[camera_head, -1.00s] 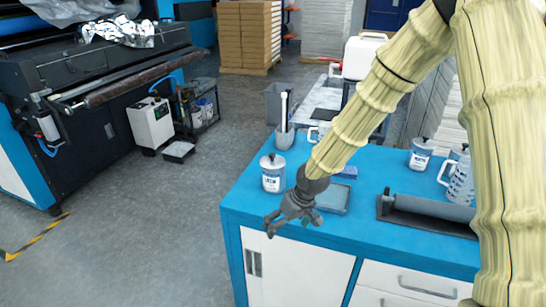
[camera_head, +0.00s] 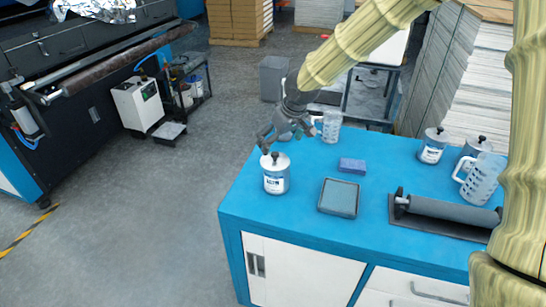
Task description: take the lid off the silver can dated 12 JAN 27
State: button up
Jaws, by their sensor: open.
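A silver can (camera_head: 276,181) with a white and blue label stands upright near the left end of the blue worktop. Its grey lid with a dark knob (camera_head: 274,157) is on it. Two similar lidded cans stand at the right, one in front (camera_head: 431,150) and one farther right (camera_head: 475,151), partly behind a jug. The label dates are too small to read, so I cannot tell which is 12 JAN 27. My gripper (camera_head: 268,142) is open and empty, with its fingers just above and behind the left can's knob. I cannot tell whether they touch it.
On the blue worktop (camera_head: 290,225) lie a grey tray (camera_head: 339,198), a blue sponge (camera_head: 352,165) and a dark roller on its base (camera_head: 446,211). The worktop's left front corner is clear.

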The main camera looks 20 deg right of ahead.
aim_at(276, 154)
jog(key=shift+s+d+f, duration=0.1)
jog(key=shift+f, duration=0.25)
jog(key=f, duration=0.1)
jog(key=w+f, duration=0.1)
jog(key=f, duration=0.1)
jog(key=shift+w+d+p, duration=0.25)
jog(key=shift+w+p, duration=0.05)
jog(key=shift+p, duration=0.05)
jog(key=shift+w+f, duration=0.1)
jog(key=shift+f, duration=0.15)
jog(key=shift+s+a, duration=0.15)
jog(key=shift+s, duration=0.05)
jog(key=shift+w+f+p, duration=0.1)
jog(key=shift+f+p, duration=0.05)
jog(key=shift+p, duration=0.15)
jog(key=shift+p+x, duration=0.85)
jog(key=shift+x, duration=1.6)
jog(key=c, duration=0.7)
